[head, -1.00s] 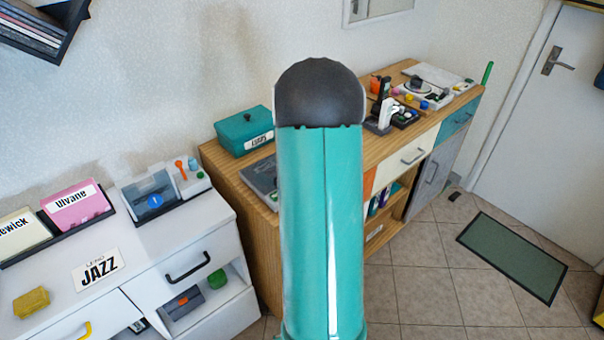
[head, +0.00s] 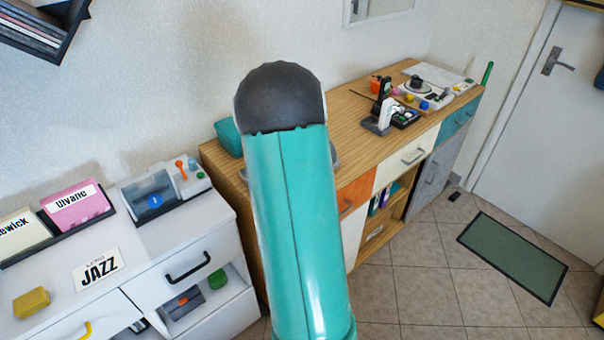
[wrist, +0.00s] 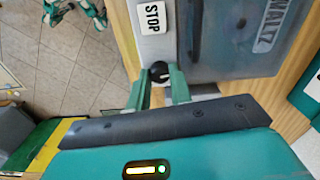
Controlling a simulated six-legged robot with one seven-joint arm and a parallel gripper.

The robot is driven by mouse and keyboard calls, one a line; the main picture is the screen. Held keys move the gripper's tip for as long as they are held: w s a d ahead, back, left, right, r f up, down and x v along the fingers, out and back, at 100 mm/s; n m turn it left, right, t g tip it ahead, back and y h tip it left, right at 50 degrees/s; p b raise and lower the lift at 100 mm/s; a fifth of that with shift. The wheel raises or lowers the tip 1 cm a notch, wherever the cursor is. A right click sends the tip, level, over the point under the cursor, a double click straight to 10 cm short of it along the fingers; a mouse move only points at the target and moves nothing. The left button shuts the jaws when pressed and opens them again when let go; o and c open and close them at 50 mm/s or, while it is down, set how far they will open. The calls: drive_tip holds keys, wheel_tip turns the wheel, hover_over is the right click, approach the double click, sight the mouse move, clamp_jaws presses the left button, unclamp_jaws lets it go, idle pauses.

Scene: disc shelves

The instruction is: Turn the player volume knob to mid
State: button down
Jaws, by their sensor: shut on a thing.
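The player (wrist: 208,72) shows in the wrist view, with a STOP label (wrist: 152,17) and a dark translucent lid (wrist: 235,45) marked WALTZ. Its small round black knob (wrist: 159,68) sits near the front edge, below the STOP label in the picture. My gripper (wrist: 160,80) has its two green fingers on either side of the knob and is shut on it. The knob's setting cannot be read. In the head view my arm hides the gripper, the knob and nearly all of the player.
The wooden sideboard (head: 352,110) bears the player, a teal box (head: 228,136) and, farther right, a white turntable (head: 425,95). A white cabinet (head: 150,240) with record dividers stands at left. The tiled floor (head: 420,270) in front is clear up to a green mat (head: 512,256).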

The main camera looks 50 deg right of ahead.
drive_tip(key=shift+m, duration=0.6)
drive_tip(key=c, duration=1.3)
unclamp_jaws()
drive_tip(key=shift+o, duration=0.2)
